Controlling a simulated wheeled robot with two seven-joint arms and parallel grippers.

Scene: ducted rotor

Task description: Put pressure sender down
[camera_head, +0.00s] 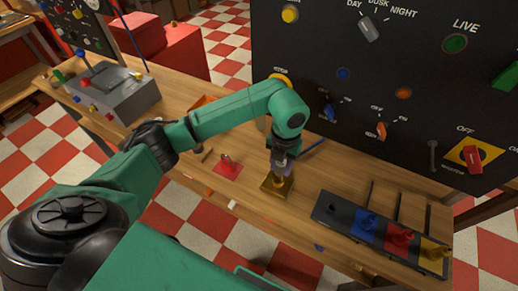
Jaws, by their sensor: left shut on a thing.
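My left gripper (281,172) points down over the middle of the wooden workbench. It is shut on a brass-coloured piece with a square base (277,188), which I take to be the pressure sender. The piece is upright, at or just above the bench top; I cannot tell if its base touches the wood. The gripper hides its upper part. My right gripper is not in view.
A dark rack with black, blue, red and yellow sections (383,236) lies to the right. A red plate with a small knob (227,167) lies left of the gripper. A grey control box (113,92) is at far left. A black switch panel (330,50) stands behind.

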